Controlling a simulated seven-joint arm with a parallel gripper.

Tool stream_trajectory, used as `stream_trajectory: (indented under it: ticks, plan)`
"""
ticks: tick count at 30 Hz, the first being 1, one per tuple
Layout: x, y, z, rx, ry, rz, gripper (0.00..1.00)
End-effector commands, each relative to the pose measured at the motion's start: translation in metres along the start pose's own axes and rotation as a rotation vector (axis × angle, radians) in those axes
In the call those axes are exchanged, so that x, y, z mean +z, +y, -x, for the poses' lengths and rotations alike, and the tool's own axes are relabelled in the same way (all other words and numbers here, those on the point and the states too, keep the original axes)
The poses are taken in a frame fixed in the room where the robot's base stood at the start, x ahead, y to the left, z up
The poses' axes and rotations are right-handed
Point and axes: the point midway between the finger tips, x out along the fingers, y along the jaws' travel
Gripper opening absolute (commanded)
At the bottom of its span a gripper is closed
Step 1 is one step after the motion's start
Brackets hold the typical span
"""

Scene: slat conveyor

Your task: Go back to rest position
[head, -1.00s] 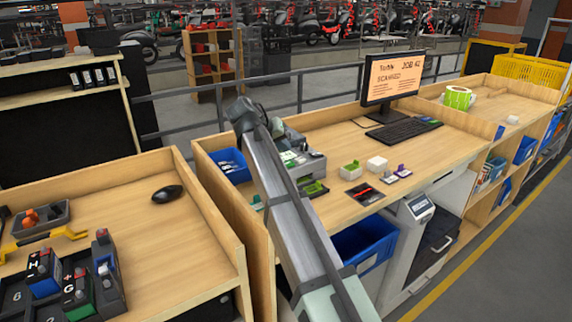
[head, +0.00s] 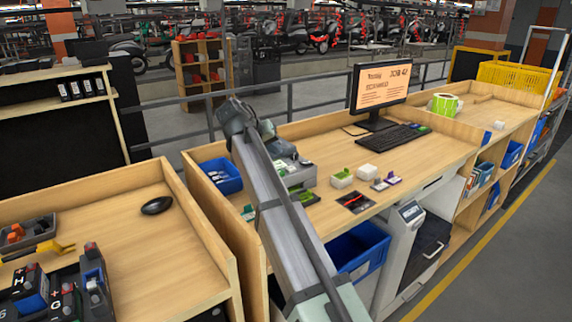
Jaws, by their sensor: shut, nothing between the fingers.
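My arm (head: 283,215) slants up from the bottom middle of the head view to a dark grey joint (head: 240,118) above the packing bench (head: 325,155). The fingers of my gripper do not show; the arm hides whatever lies behind it. No held object is visible. Part of a grey unit with green items (head: 296,172) shows just right of the arm on the bench.
A monitor (head: 382,88) and keyboard (head: 388,138) stand at the bench's back. Small boxes (head: 367,171) and a dark card (head: 355,202) lie in front. A blue bin (head: 222,176) is left of the arm. The left bench holds a mouse (head: 157,205) and dark holders (head: 62,292).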

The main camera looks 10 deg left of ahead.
Motion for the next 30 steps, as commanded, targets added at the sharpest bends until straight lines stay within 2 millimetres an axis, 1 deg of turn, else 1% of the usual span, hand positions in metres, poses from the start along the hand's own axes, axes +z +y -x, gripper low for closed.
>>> stream_trajectory:
  ticks: [2,5,6,8,9,11,12,14,15,17,18,23,30]
  plan:
    - [0.017,0.009,-0.009,0.003,-0.011,0.010,0.00]
    - [0.051,0.026,-0.028,0.004,-0.037,0.042,0.00]
    - [0.070,0.035,-0.037,0.005,-0.051,0.059,0.00]
    - [0.100,0.051,-0.052,0.006,-0.074,0.088,0.00]
    - [0.122,0.061,-0.062,0.005,-0.090,0.109,0.00]
    - [0.154,0.076,-0.075,0.001,-0.114,0.141,0.00]
    - [0.175,0.085,-0.083,0.000,-0.131,0.162,0.00]
    - [0.207,0.099,-0.094,-0.006,-0.155,0.191,0.00]
    - [0.227,0.106,-0.101,-0.010,-0.171,0.211,0.00]
    - [0.257,0.115,-0.114,-0.015,-0.198,0.236,0.00]
    - [0.271,0.117,-0.125,-0.019,-0.216,0.249,0.00]
    - [0.315,0.115,-0.163,-0.035,-0.276,0.269,0.00]
    - [0.366,0.091,-0.213,-0.093,-0.365,0.279,0.00]
